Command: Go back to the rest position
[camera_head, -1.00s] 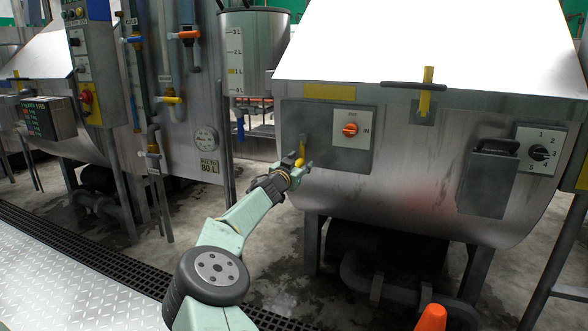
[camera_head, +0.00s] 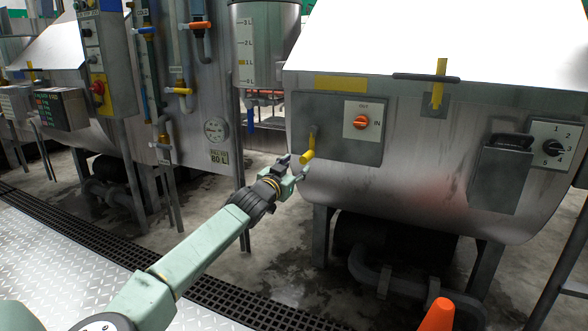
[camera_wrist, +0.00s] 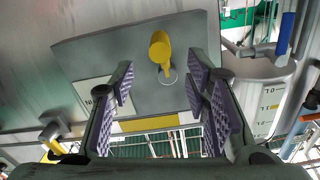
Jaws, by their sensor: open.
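My gripper (camera_head: 294,172) is open and empty in the head view, just left of and below a yellow-handled lever (camera_head: 308,152) on the drum machine's front plate. In the wrist view my gripper (camera_wrist: 160,88) shows its purple-padded fingers spread wide. The yellow handle (camera_wrist: 160,47) lies beyond and between them, apart from both. My arm stretches from the lower left of the head view toward the machine.
The steel drum machine (camera_head: 420,200) has an orange knob (camera_head: 361,122), a yellow latch (camera_head: 439,82) and a numbered dial (camera_head: 552,148). An orange cone (camera_head: 437,315) stands at the lower right. A measuring tank (camera_head: 262,45) is behind. A floor grate (camera_head: 110,255) runs at left.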

